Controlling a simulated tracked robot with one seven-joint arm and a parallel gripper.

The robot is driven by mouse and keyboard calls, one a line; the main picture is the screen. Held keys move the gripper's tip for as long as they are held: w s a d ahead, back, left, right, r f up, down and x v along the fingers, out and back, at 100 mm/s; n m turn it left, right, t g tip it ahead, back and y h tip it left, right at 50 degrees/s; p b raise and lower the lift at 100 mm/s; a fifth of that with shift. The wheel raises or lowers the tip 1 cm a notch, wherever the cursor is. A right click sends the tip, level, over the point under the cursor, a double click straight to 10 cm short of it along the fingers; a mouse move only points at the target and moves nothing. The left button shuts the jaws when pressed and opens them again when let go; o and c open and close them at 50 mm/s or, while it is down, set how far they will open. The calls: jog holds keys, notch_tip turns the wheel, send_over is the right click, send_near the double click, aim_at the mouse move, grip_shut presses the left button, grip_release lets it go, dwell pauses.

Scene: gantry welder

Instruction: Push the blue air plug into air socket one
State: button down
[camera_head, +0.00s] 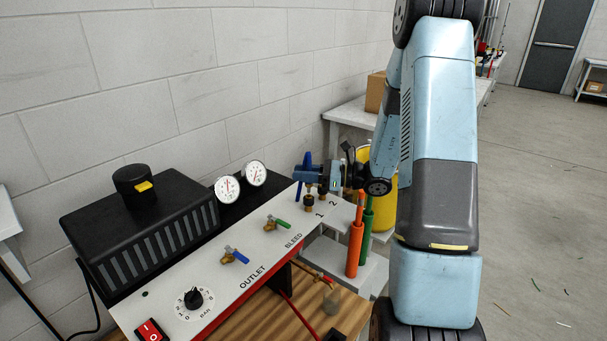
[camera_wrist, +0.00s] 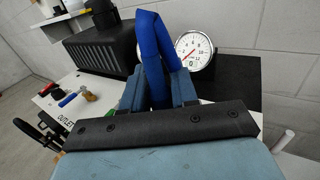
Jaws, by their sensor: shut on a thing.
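The blue air plug (camera_head: 306,161) is in my gripper (camera_head: 306,174), above the far right end of the white panel (camera_head: 208,265). In the wrist view, a blue loop on the plug (camera_wrist: 153,45) rises between the two fingers of my gripper (camera_wrist: 158,88), which are shut on it. The brass air sockets stand by the printed 1 and 2; air socket one (camera_head: 309,203) is just below the fingers. The plug's lower end is hidden, so I cannot tell whether it touches the socket.
Two gauges (camera_head: 228,188) stand behind the panel, beside a black ribbed box (camera_head: 140,232). A blue-handled valve (camera_head: 235,255) and a green-handled valve (camera_head: 277,224) lie to the left. Orange (camera_head: 355,245) and green cylinders stand right of the panel.

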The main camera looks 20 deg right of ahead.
jog(key=shift+f, duration=1.65)
jog(key=c, duration=0.8)
grip_release()
jog(key=shift+d, duration=0.1)
jog(key=v, duration=1.3)
jog(key=shift+s+d, duration=0.15)
jog(key=shift+d, duration=0.2)
